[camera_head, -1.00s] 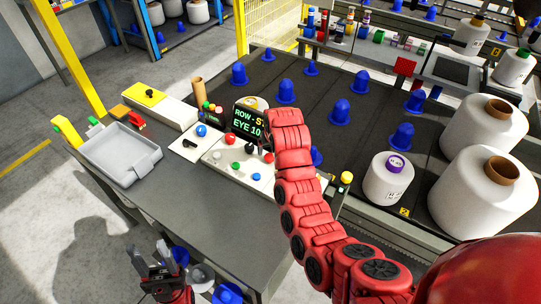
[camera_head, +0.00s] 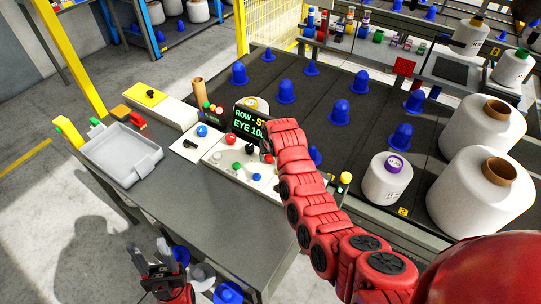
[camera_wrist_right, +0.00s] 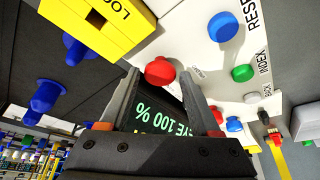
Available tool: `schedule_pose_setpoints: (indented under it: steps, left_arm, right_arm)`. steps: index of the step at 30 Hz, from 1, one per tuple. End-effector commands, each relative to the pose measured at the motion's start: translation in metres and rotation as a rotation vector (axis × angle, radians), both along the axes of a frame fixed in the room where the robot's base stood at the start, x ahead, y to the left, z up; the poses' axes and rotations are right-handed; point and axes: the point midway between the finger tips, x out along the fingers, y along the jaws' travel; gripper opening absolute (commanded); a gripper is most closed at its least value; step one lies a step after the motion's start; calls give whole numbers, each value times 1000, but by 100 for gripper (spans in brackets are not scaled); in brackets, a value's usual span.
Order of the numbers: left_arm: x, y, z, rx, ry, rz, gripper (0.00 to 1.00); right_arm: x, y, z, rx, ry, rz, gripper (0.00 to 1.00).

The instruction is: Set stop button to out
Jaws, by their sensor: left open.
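A red button, apparently the stop button (camera_wrist_right: 160,71), sits on the white control panel (camera_wrist_right: 195,60) in the right wrist view. My right gripper (camera_wrist_right: 161,76) is open, its two fingertips on either side of the button, with slim gaps showing. Whether the fingers touch it, and whether the button is in or out, I cannot tell. In the head view the panel (camera_head: 220,160) stands on the grey table, and my red right arm hides the button and the right gripper. My left gripper (camera_head: 149,248) is open and empty at the table's front.
A blue button (camera_wrist_right: 222,27) and a green button (camera_wrist_right: 243,73) are near the red one. A yellow box (camera_wrist_right: 100,25) is close to the left finger. The display (camera_head: 249,123) stands behind the panel. A grey tray (camera_head: 122,155) lies left; bobbins (camera_head: 390,178) stand right.

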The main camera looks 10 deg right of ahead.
Motion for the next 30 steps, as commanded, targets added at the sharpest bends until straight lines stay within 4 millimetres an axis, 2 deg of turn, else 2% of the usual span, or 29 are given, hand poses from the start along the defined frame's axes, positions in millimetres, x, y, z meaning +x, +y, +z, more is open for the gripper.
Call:
schedule_pose_setpoints:
  steps: [1,10,21,30]
  left_arm:
    - [0,0,0,0,0,0,50]
    - [0,0,0,0,0,0,50]
    - [0,0,-2,0,0,0,50]
    - [0,0,-7,0,0,0,50]
  right_arm:
    - [0,0,0,0,0,0,53]
    - [0,0,0,0,0,0,0]
    - [0,0,1,0,-1,0,0]
    - [1,0,16,0,-3,0,0]
